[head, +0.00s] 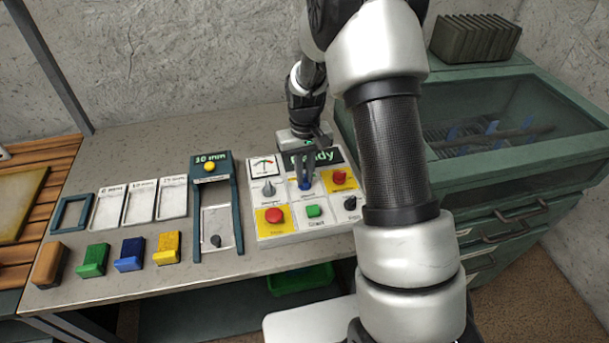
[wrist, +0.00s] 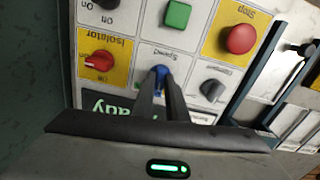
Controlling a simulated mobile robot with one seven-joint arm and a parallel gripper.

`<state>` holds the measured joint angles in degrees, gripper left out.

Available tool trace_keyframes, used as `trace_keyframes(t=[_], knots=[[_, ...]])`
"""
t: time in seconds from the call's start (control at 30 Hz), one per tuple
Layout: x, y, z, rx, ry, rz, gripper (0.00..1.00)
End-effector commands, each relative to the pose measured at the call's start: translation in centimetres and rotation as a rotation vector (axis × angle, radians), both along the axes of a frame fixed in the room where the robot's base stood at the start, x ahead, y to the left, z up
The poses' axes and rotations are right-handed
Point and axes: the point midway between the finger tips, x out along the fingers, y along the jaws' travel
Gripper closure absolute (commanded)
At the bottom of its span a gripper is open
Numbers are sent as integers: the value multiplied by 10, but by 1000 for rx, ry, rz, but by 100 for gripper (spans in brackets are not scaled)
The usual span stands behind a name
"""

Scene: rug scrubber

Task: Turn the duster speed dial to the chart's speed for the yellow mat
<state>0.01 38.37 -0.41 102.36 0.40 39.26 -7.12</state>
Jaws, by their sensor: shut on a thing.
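The control panel (head: 310,232) sits on the bench, with its display partly hidden behind my arm and showing "...dy". The blue speed dial (wrist: 161,76), labelled "Speed" in the wrist view, is in the middle of the panel. My gripper (wrist: 162,88) is shut on this dial from above; the fingers hide much of it, and I cannot read its setting. In the head view my gripper (head: 305,180) reaches down onto the dial. A flat yellow mat (head: 22,205) lies on wooden slats at the far left. I cannot make out a speed chart.
Around the dial are a red isolator knob (wrist: 98,61), a grey knob (wrist: 212,90), a green button (wrist: 177,15) and a red stop button (wrist: 240,40). Left stand a "10 mm" frame (head: 239,215), pale trays (head: 139,205) and several coloured blocks (head: 129,255). A green cabinet (head: 490,190) is right.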

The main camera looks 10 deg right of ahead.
Motion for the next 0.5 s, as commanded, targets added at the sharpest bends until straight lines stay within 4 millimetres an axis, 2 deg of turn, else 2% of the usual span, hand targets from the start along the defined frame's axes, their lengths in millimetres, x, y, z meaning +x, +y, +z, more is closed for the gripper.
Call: trace_keyframes(t=[0.2, 0.5], knots=[[0, 0, 0, 0, -1, -82, 100], [0, 0, 0, 0, 0, -115, 100]])
